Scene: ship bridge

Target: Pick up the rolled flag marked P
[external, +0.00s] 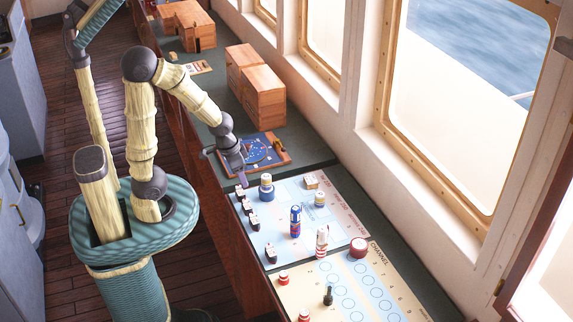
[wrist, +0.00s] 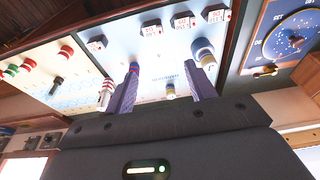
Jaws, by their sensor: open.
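Several small upright rolls stand on the pale blue chart board (external: 283,245). One is blue with a red band (external: 295,221), one blue and white (external: 266,187), one red and white (external: 322,241), and a short one is pale (external: 319,199). I cannot read a letter P on any, so I cannot tell which is the named flag. My gripper (external: 241,180) is open and empty above the board's far left edge. In the wrist view my gripper (wrist: 161,72) has its fingers apart. The blue and white roll (wrist: 204,54) shows beyond the right finger; the blue-red one is mostly hidden behind the left.
Dark-topped lettered blocks (external: 253,222) line the board's left edge. A cream board (external: 350,290) with a red round piece (external: 358,247) lies nearer. A blue dial board (external: 262,150) and wooden boxes (external: 256,85) stand farther back. Windows line the right side.

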